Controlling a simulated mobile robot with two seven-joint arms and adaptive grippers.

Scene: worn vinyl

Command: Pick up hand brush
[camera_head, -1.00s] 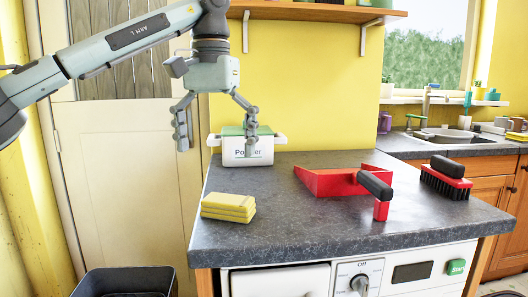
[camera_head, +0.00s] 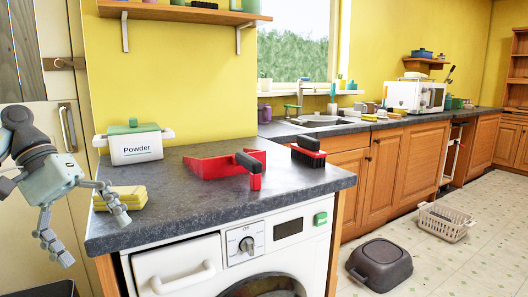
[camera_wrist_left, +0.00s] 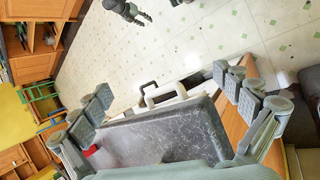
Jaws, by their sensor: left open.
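The hand brush (camera_head: 308,150), with a red body, black handle and dark bristles, stands on the grey worktop (camera_head: 200,205) near its right back edge. A red dustpan (camera_head: 212,167) with a black handle lies to its left. My left gripper (camera_head: 86,228) is open and empty at the worktop's left front corner, well away from the brush. Its spread fingers also frame the worktop in the left wrist view (camera_wrist_left: 168,100). What looks like my right gripper (camera_wrist_left: 128,11) shows at the top of that view, too small to judge. The brush cannot be made out there.
A washing machine (camera_head: 215,262) stands below. A dark upturned tub (camera_head: 380,265) and a beige basket (camera_head: 446,222) are on the open floor at right.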

